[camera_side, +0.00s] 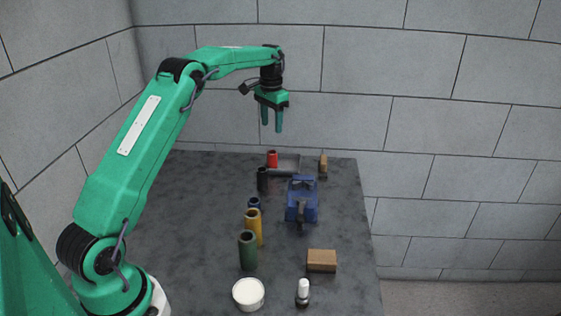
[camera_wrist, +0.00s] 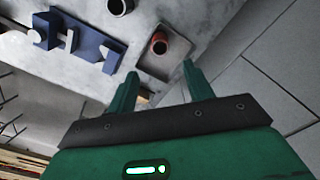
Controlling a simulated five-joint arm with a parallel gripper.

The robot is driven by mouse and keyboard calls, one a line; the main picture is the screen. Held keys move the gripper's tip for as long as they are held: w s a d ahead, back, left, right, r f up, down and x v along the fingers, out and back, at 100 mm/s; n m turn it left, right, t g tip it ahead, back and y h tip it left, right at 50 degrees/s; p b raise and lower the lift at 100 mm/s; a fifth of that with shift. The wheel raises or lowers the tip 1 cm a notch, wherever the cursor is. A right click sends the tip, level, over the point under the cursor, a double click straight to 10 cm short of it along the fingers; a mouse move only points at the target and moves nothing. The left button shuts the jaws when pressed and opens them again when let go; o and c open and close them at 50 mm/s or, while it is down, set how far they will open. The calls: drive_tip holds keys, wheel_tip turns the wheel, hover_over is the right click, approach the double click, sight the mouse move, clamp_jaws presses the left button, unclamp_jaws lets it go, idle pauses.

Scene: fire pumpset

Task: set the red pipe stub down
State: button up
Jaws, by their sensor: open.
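My gripper (camera_side: 272,130) hangs above the far end of the table, pointing down. Its fingers are apart with nothing between them. In the wrist view my gripper (camera_wrist: 157,82) is also open and empty, clear of the stub.
A black pipe (camera_side: 262,179) stands just in front of the stub. A blue vise-like block (camera_side: 301,203) is to its right. Blue, yellow (camera_side: 254,228) and green (camera_side: 248,251) pipes stand nearer. A small brown block (camera_side: 323,165) is beside the tray. The table's left side is clear.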

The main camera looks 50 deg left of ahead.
idle(0.4)
drive_tip(key=s+d+r+t, duration=0.3)
drive_tip(key=s+d+r, duration=0.9)
drive_tip(key=d+r, duration=0.15)
drive_tip(key=s+d+f+t, duration=0.1)
drive_tip(key=s+d, duration=0.4)
drive_tip(key=s, duration=0.6)
drive_tip(key=s+d+f+t, duration=0.1)
drive_tip(key=s+d+f, duration=0.3)
drive_tip(key=s, duration=0.7)
drive_tip(key=shift+d+t, duration=0.3)
drive_tip(key=shift+d, duration=0.1)
